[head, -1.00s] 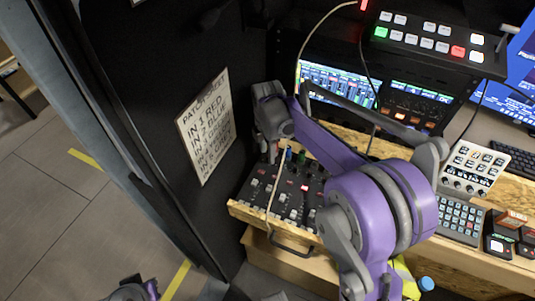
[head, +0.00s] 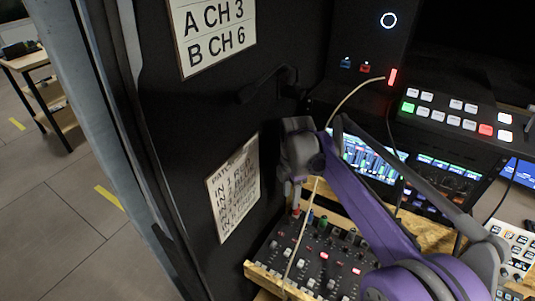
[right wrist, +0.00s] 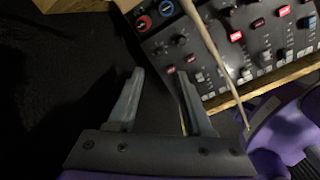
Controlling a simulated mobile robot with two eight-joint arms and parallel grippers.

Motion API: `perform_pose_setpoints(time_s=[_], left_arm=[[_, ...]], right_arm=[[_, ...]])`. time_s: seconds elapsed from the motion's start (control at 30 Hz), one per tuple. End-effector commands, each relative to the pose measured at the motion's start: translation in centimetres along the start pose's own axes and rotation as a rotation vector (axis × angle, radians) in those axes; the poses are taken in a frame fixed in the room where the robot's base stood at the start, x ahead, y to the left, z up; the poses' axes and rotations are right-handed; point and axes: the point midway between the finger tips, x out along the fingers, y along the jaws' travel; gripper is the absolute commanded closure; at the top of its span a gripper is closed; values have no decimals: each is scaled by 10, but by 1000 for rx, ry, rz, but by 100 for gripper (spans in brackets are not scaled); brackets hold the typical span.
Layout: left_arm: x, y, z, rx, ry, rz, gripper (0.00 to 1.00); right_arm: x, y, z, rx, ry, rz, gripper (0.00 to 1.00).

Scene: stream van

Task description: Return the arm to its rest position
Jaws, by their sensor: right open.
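My right gripper (head: 294,200) is above the back left corner of the audio mixer (head: 325,262), close to the black wall. In the right wrist view my right gripper (right wrist: 160,76) has its two fingers apart, with nothing between them. My purple right arm reaches from the lower right across the mixer and in front of the screens. My left gripper is out of view.
A beige cable (head: 352,96) with a red end hangs down across the mixer, near my right gripper. A button panel (head: 455,118) and lit screens stand behind. The patch list sign (head: 234,190) is on the black wall. Open floor (head: 60,215) lies left.

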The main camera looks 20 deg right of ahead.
Motion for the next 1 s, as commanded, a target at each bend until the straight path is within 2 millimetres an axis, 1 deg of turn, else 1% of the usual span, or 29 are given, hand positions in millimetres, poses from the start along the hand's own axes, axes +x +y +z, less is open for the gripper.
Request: perform_pose_setpoints(time_s=[0.17,0.27,0.37,0.4,0.57,0.6,0.7,0.8,0.9,1.0], left_arm=[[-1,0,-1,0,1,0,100],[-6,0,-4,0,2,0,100],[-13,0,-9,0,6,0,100],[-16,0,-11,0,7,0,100],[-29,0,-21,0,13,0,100],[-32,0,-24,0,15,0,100],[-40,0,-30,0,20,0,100],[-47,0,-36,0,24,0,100],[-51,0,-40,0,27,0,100],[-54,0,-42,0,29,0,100]], right_arm=[[-3,-4,-2,28,-1,8,49],[-11,-19,-9,133,-4,38,49],[-22,-45,-20,322,-1,93,49],[-25,-58,-25,415,5,120,49],[-30,-112,-43,800,59,228,49],[-29,-126,-48,895,81,253,49],[-22,-159,-57,1127,146,310,49],[-12,-186,-64,1329,219,351,49],[-2,-205,-69,1483,284,377,49],[5,-216,-72,1581,330,389,49]])
